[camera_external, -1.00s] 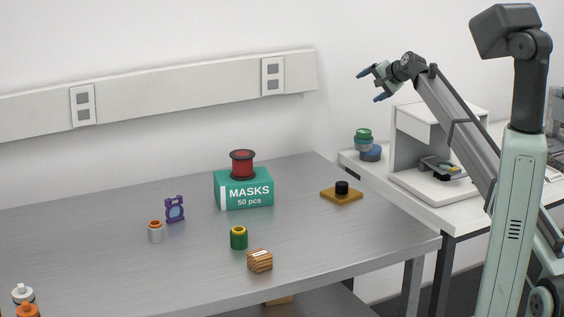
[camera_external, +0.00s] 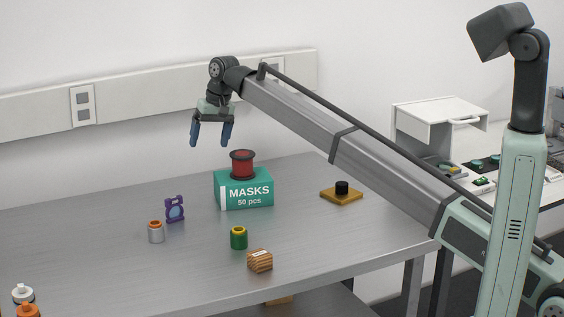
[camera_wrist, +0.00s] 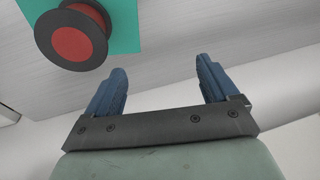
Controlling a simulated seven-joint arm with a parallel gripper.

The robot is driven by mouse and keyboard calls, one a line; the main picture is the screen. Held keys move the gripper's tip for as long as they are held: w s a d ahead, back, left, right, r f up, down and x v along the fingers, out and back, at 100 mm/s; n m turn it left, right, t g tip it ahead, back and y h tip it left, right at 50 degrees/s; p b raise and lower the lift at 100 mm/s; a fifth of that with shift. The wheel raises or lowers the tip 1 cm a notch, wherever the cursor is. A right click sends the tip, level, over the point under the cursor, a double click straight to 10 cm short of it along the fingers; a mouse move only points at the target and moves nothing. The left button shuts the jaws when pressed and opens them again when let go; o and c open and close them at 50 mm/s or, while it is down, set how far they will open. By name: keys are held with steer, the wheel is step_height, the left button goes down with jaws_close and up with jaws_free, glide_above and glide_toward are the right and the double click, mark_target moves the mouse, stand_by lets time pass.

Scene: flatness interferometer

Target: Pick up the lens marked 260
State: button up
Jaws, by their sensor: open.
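No marking 260 can be read on any object here. A small purple frame (camera_external: 175,216) with a round bluish lens (camera_external: 175,211) stands upright on the grey table, left of the masks box. My gripper (camera_external: 210,142) is open and empty, fingers pointing down, above the far part of the table and a little left of the red spool. In the wrist view the gripper (camera_wrist: 161,66) has its two blue fingers apart with nothing between them.
A red spool (camera_external: 242,164) sits on a teal masks box (camera_external: 243,193).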

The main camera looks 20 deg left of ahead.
mark_target(173, 198)
steer(key=s+a+n+h, duration=0.3)
steer(key=s+a, duration=0.1)
steer(key=s, duration=1.2)
step_height(173, 198, down, 13)
steer(key=shift+w+a+f, duration=0.1)
steer(key=shift+a+f, duration=0.05)
steer(key=shift+f, duration=0.05)
steer(key=c, duration=1.3)
steer(key=shift+r, duration=0.1)
